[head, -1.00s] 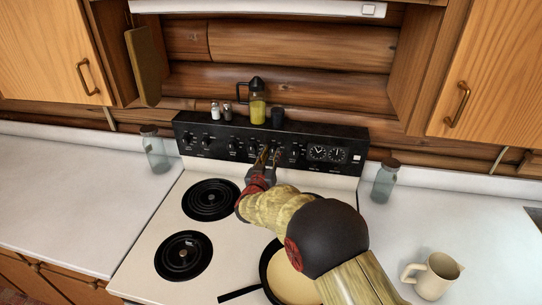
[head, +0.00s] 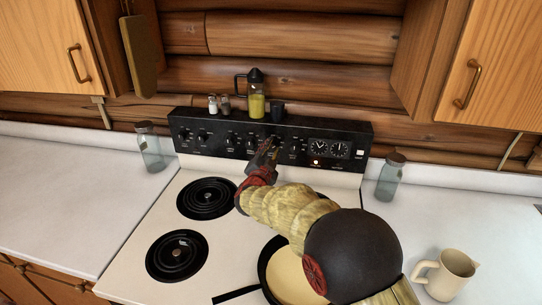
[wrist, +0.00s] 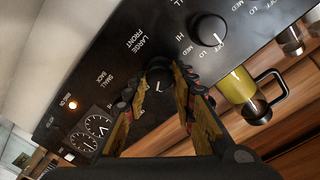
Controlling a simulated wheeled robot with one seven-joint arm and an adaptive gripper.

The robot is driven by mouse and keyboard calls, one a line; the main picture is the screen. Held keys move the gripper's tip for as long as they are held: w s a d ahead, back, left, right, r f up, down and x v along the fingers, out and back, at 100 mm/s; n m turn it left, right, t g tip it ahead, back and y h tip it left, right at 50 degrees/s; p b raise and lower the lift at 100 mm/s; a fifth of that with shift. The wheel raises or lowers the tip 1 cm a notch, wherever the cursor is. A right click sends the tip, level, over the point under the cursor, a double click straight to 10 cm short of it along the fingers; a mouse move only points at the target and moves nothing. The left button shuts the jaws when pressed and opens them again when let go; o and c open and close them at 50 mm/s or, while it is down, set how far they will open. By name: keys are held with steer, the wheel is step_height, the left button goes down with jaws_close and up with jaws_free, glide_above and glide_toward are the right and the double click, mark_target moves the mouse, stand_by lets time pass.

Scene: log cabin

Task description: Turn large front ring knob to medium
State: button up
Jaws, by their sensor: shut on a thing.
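The large front ring knob (wrist: 158,74) is a dark round knob beside the "LARGE FRONT" label on the black control panel (head: 220,127). My gripper (wrist: 163,88) has its two fingers on either side of this knob, closed on it. In the head view my gripper (head: 268,149) reaches the panel right of centre and hides the knob. Part of the knob's face and a white mark show between the fingers, but its exact setting cannot be read. An orange light (wrist: 73,105) glows on the panel; it also shows in the head view (head: 316,162).
Another knob (wrist: 208,29) is close to the fingers. A pan (head: 290,277) sits under my arm. Two left burners (head: 206,198) are bare.

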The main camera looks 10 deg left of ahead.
steer(key=shift+d+m+b, duration=0.1)
steer(key=shift+m+b, duration=1.85)
steer(key=shift+m, duration=0.25)
steer(key=o, duration=1.2)
steer(key=shift+c, duration=0.2)
steer(key=shift+s, duration=0.1)
steer(key=s, duration=1.1)
steer(key=shift+s+a+r, duration=0.2)
steer(key=shift+s+a, duration=0.15)
steer(key=shift+a, duration=0.05)
steer(key=shift+r, duration=0.1)
